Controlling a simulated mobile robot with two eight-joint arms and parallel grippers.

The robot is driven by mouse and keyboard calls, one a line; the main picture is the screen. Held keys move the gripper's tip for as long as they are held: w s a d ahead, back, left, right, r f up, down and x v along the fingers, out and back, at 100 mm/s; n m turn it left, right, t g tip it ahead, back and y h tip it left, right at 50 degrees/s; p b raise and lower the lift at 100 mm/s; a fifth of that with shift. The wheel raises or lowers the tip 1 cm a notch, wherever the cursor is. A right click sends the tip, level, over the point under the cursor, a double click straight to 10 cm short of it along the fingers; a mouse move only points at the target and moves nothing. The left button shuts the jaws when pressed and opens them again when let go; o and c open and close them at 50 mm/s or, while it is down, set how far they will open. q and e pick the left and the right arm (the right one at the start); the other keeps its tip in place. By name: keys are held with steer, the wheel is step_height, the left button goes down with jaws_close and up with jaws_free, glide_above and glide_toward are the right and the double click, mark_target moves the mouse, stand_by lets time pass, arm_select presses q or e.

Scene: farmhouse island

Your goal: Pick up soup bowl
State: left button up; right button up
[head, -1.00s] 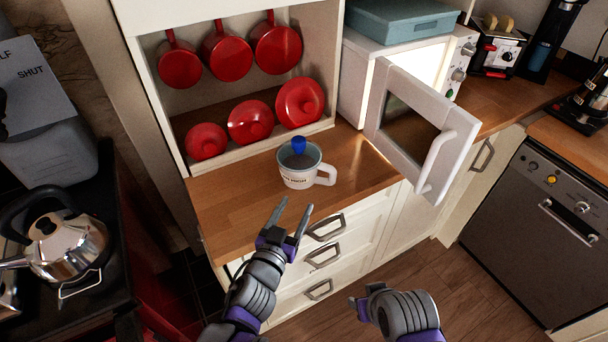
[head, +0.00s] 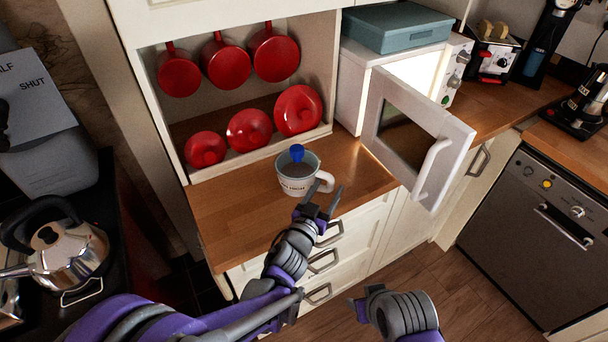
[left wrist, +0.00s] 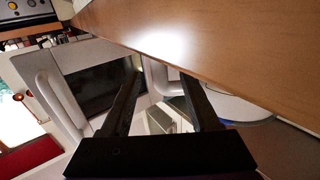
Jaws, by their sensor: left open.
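The microwave's open door (head: 417,137) juts out right of the bowl. Red pans and lids (head: 250,130) fill the shelf behind. The wooden counter (head: 235,212) is clear left of the bowl. A kettle (head: 65,255) stands at the far left.

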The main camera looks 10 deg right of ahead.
arm_select(q)
jaws_close()
stand_by(0.3)
steer(key=shift+d, duration=0.1)
stand_by(1.1)
